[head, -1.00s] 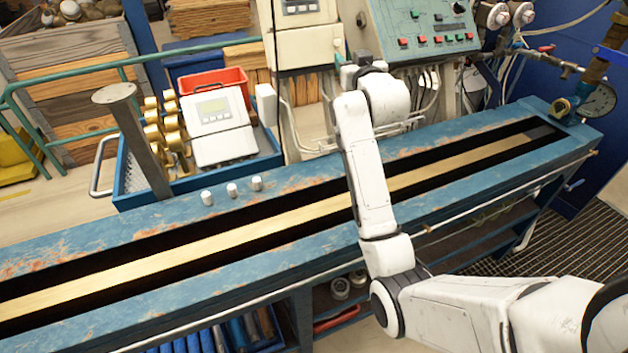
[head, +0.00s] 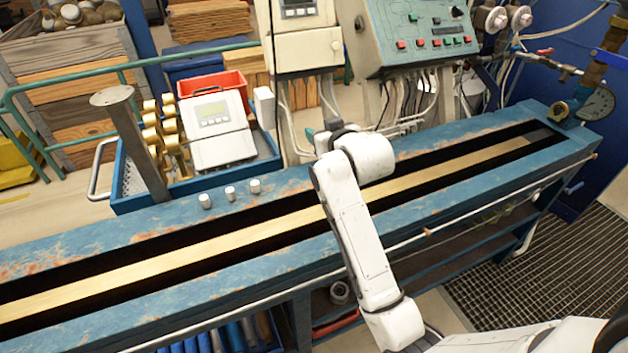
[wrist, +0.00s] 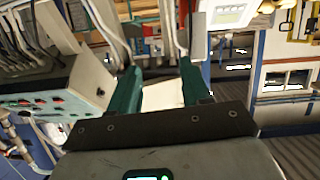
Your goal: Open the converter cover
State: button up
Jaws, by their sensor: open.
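A beige converter box (head: 305,45) with a small display at its top stands behind the bench, left of the control panel. Its lower front looks closed. A second pale display unit (head: 222,130) sits in the blue tray; I cannot tell for certain which one the task means. My gripper (wrist: 160,90) is open, its two green fingers apart in the wrist view. A pale surface shows between and beyond them, with no clear contact. In the head view my wrist is below the beige box, in front of its cables, and the fingers are mostly hidden.
The blue bench (head: 70,245) with its long slot runs across the front. Three white knobs (head: 230,192) and a metal post (head: 130,140) stand near the tray. The control panel (head: 425,35) is to the right; cables hang below it.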

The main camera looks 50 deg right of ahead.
jog(key=s+a+f+n+g+y, duration=0.1)
jog(key=s+a+f+y, duration=0.1)
jog(key=a+f, duration=0.5)
jog(key=shift+s+a+f+g+y, duration=0.3)
jog(key=shift+s+a+g+y, duration=0.1)
jog(key=shift+s+a, duration=0.15)
